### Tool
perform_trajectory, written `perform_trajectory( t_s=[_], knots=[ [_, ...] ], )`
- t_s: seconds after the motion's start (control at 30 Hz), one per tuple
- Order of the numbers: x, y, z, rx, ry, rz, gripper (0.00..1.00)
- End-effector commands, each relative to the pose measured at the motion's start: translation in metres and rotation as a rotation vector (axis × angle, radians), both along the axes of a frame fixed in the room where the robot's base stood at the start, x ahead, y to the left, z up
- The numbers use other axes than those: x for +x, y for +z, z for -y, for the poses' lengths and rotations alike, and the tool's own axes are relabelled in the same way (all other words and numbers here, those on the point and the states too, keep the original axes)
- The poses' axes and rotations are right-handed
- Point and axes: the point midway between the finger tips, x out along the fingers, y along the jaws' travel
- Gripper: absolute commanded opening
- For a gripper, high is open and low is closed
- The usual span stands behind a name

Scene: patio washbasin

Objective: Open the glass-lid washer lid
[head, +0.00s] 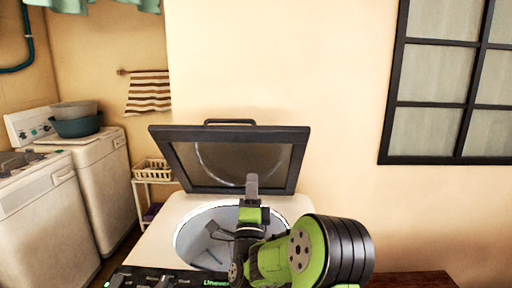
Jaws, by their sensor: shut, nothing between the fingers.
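The glass-lid washer (160,232) stands in front of me, a white top-loader with a dark control panel at its front edge. Its lid (298,160), a dark frame around a glass pane with a handle along its top edge, stands raised and tilted up at the back. The round drum opening below is uncovered and partly hidden by my arm. My gripper (252,182) is shut and empty, in front of the lower part of the lid in the picture. I cannot tell whether it touches the lid.
To the left stand two other white machines, one (108,170) bearing bowls (78,124). A small rack with a basket (152,171) stands between them and the washer. A striped towel (148,92) hangs on the wall. A dark-framed window (440,80) is at the right.

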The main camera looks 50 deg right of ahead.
Motion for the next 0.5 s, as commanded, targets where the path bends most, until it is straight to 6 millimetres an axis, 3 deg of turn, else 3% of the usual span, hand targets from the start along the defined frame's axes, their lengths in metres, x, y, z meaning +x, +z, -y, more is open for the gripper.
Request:
perform_trajectory(
  t_s=[0.5],
  knots=[
    [0.054, 0.067, 0.068, -0.003, -0.003, -0.003, 0.00]
  ],
)
